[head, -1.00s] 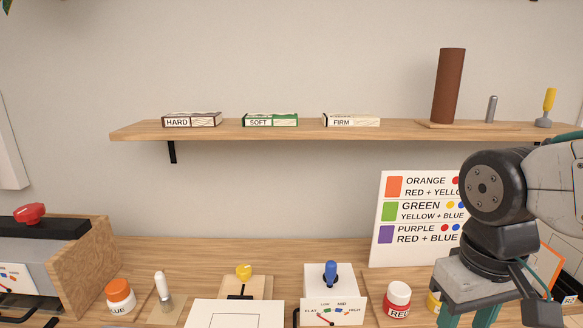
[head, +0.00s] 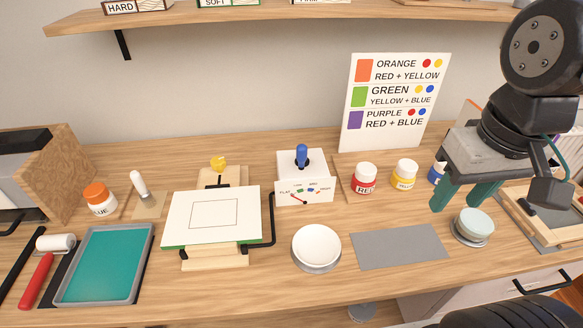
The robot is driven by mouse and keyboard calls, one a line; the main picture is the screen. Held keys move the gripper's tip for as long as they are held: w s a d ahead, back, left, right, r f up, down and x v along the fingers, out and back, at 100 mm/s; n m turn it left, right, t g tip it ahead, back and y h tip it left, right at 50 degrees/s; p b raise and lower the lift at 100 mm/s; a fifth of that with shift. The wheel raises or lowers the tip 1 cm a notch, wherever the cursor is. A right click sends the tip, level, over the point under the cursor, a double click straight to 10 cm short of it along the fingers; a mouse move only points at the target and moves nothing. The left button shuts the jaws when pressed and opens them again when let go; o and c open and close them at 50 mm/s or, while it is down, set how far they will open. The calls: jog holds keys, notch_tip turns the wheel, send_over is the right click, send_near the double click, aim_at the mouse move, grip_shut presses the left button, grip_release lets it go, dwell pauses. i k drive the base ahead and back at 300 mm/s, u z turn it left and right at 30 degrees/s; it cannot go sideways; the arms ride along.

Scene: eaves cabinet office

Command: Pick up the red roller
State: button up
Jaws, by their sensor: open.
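The roller with a red handle (head: 37,281) and a white roller head (head: 56,243) lies at the far left of the bench. It lies beside a teal tray (head: 147,262), on or along a dark strip. My gripper (head: 462,197) hangs at the right with its two green fingers apart and nothing visible between them. It is far to the right of the roller, above the bench near a small pale round pot (head: 474,224).
Between gripper and roller stand a press with a white sheet (head: 180,225), a white bowl (head: 317,246), a grey mat (head: 370,250), and red (head: 364,180) and yellow (head: 404,176) jars. A colour chart (head: 395,95) stands behind. A shelf (head: 240,20) crosses above.

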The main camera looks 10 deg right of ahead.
aim_at(67, 242)
jog(key=u, duration=0.45)
jog(key=k, duration=1.1)
jog(key=u, duration=0.8)
jog(key=i, duration=0.7)
jog(key=u, duration=0.25)
